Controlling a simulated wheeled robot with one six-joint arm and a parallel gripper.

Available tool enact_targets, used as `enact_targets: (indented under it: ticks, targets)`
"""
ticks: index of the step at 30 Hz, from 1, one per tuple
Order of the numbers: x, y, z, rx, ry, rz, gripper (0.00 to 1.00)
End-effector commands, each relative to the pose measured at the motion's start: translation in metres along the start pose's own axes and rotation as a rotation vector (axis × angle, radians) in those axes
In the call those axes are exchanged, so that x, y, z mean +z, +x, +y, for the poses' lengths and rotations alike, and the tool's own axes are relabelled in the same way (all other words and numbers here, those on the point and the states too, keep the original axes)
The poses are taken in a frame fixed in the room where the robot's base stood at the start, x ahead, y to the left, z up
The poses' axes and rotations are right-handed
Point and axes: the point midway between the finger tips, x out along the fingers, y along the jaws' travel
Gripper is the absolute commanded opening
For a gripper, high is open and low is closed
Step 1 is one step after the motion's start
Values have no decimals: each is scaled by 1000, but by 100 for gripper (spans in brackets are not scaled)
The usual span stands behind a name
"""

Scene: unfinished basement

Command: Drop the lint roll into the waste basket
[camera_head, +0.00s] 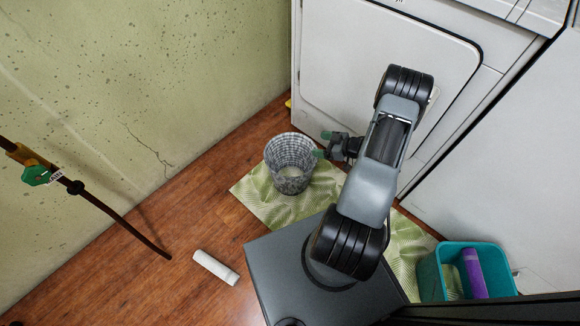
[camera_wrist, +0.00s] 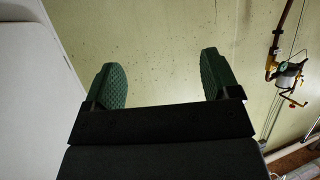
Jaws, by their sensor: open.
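The lint roll (camera_head: 215,267) is a white cylinder lying on the wooden floor at the lower left of the head view, left of my base. The waste basket (camera_head: 290,158) is a grey woven, open-topped basket standing upright near the middle. My gripper (camera_head: 320,147) has green fingertips and is beside the basket's upper right rim in the picture; whether it touches cannot be told. In the wrist view its two green fingers (camera_wrist: 162,83) are wide apart with nothing between them. The lint roll and basket are not visible in the wrist view.
A green patterned mat (camera_head: 258,200) lies under the basket. A white appliance (camera_head: 370,50) stands behind my arm. A teal bin (camera_head: 432,278) with a purple roll (camera_head: 474,272) is at lower right. A pipe with a green valve handle (camera_head: 36,175) runs along the left wall. Floor around the lint roll is clear.

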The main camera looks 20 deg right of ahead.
Motion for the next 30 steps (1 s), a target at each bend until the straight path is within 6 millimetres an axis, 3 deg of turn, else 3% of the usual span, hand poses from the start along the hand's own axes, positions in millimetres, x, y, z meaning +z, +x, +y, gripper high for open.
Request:
enact_targets:
  ticks: [7, 25, 28, 30]
  targets:
    - [0, -16, 0, 0, 0, 1, 82]
    - [-1, -17, 1, 2, -2, -1, 82]
    - [-18, -19, 8, 25, -20, -30, 82]
    - [-44, -22, 20, 71, -48, -80, 82]
